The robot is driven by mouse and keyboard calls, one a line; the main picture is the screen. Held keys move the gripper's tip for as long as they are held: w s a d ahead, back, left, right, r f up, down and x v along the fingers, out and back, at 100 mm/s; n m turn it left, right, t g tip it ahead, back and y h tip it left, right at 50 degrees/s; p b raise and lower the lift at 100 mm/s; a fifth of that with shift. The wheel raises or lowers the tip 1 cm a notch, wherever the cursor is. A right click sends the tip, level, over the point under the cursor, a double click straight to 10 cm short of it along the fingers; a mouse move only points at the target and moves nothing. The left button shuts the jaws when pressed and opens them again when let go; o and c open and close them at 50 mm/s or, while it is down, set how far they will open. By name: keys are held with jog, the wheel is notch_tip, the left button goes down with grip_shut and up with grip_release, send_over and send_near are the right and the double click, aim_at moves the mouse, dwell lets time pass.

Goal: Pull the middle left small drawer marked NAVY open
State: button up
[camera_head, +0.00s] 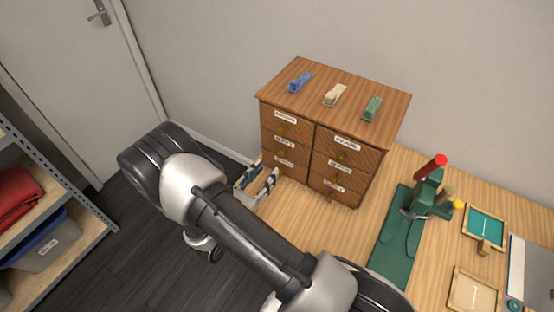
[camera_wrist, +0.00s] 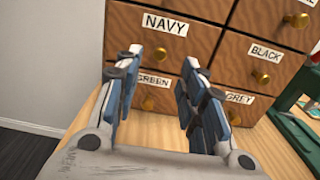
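The small wooden drawer cabinet (camera_head: 385,101) stands on the worktop in the head view. Its middle left drawer, marked NAVY (camera_wrist: 165,24), is shut and fills the upper middle of the wrist view. I cannot tell how far the tips are from the drawer front. In the head view my gripper (camera_head: 259,182) is low at the cabinet's left front.
Shut drawers marked GREEN (camera_wrist: 153,81), BLACK (camera_wrist: 265,53) and GREY (camera_wrist: 239,98) surround it. Blue, cream and green small items (camera_head: 372,108) lie on the cabinet top. A green press (camera_head: 400,235) and small trays (camera_head: 485,227) stand right. A shelf (camera_head: 60,200) is at left.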

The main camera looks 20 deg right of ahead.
aim_at(279, 156)
jog(key=b+x, duration=0.1)
jog(key=x, duration=0.6)
jog(key=shift+w+d, duration=0.1)
jog(key=shift+d, duration=0.15)
jog(key=shift+c, duration=0.2)
grip_shut()
jog(key=shift+a, duration=0.1)
